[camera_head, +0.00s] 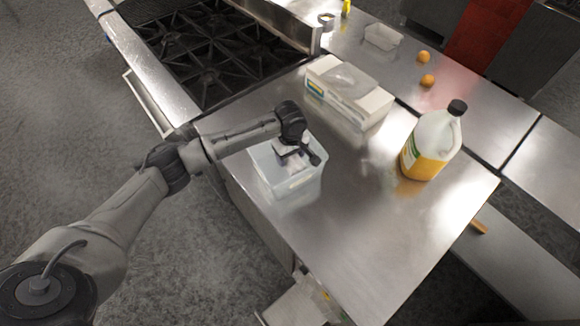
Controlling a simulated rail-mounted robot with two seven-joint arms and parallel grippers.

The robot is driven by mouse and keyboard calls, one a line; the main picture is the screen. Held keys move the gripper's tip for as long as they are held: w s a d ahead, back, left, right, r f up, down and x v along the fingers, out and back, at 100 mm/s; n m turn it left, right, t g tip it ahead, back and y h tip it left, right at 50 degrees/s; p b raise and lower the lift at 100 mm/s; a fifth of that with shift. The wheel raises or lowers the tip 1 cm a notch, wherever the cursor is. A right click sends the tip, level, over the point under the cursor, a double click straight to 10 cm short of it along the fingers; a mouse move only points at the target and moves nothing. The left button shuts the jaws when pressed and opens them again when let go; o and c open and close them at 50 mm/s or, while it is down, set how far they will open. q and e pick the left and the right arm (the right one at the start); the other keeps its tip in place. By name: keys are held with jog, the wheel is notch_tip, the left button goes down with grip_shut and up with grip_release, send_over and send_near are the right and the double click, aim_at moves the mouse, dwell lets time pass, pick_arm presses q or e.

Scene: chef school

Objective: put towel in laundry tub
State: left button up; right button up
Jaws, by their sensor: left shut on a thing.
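A translucent whitish tub (287,185) stands near the left edge of the steel counter. My left gripper (298,158) is over the tub's opening, pointing down, and is shut on a whitish thing that looks like the towel. The towel is mostly hidden by the gripper and the tub walls, and I cannot tell whether it touches the tub floor. My right gripper is not in view.
The steel counter (345,225) is bare in front of the tub. A white box (350,92) stands behind the tub, and a jug (433,142) with orange liquid stands to the right. A black stove grate (205,50) is at the back left. Two oranges (427,80) lie farther back.

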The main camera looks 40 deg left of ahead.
pick_arm(q)
jog(key=shift+f, duration=3.4)
jog(key=shift+f, duration=0.15)
jog(key=shift+f, duration=0.35)
jog(key=shift+f, duration=0.1)
jog(key=o, duration=1.1)
jog(key=shift+c, duration=0.2)
notch_tip(320, 180, up, 13)
jog(key=shift+r, duration=0.15)
